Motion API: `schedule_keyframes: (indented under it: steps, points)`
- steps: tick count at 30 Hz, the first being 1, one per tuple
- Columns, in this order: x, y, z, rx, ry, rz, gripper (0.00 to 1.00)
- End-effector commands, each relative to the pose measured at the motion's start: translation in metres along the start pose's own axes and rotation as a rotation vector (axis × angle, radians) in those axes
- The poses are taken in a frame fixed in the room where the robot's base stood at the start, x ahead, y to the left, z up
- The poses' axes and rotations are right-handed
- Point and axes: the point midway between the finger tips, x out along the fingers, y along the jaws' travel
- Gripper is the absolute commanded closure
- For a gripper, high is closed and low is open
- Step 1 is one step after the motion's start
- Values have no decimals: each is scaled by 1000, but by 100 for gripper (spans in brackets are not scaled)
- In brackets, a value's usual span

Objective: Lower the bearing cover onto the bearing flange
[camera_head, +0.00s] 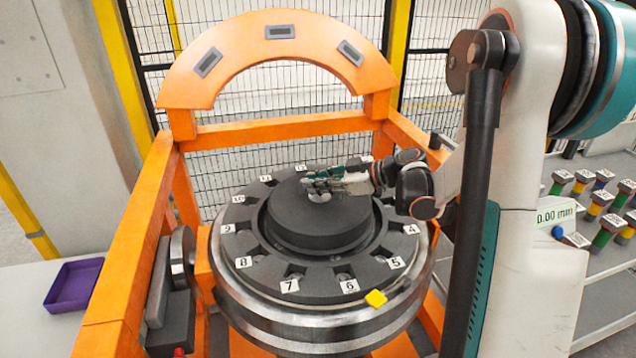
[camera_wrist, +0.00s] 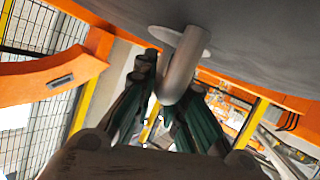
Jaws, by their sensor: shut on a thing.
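The bearing cover (camera_head: 315,232) is a thick dark grey disc at the centre of the head view. Its underside or face fills the top of the wrist view (camera_wrist: 265,45). A grey bent handle (camera_wrist: 183,62) with a round base plate projects from it. My gripper (camera_head: 318,184) is over the cover's top, with its green-and-grey fingers shut on the handle; they also show in the wrist view (camera_wrist: 170,90). The bearing flange (camera_head: 318,291) is the dark ring with numbered labels around the cover. The cover looks centred in it; whether it touches is hidden.
An orange frame with an arch (camera_head: 280,32) stands around the wheel, with a left beam (camera_head: 130,262) close by. A purple tray (camera_head: 73,285) is at left. Several coloured plugs and a 0.00 mm display (camera_head: 555,214) are at right.

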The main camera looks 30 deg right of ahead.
Motion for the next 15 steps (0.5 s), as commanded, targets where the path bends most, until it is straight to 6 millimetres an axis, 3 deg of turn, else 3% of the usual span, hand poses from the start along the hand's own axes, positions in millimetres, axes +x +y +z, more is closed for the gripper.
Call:
schedule_keyframes:
  steps: [15]
  points:
    - [4, -2, 11, 0, 1, 0, 100]
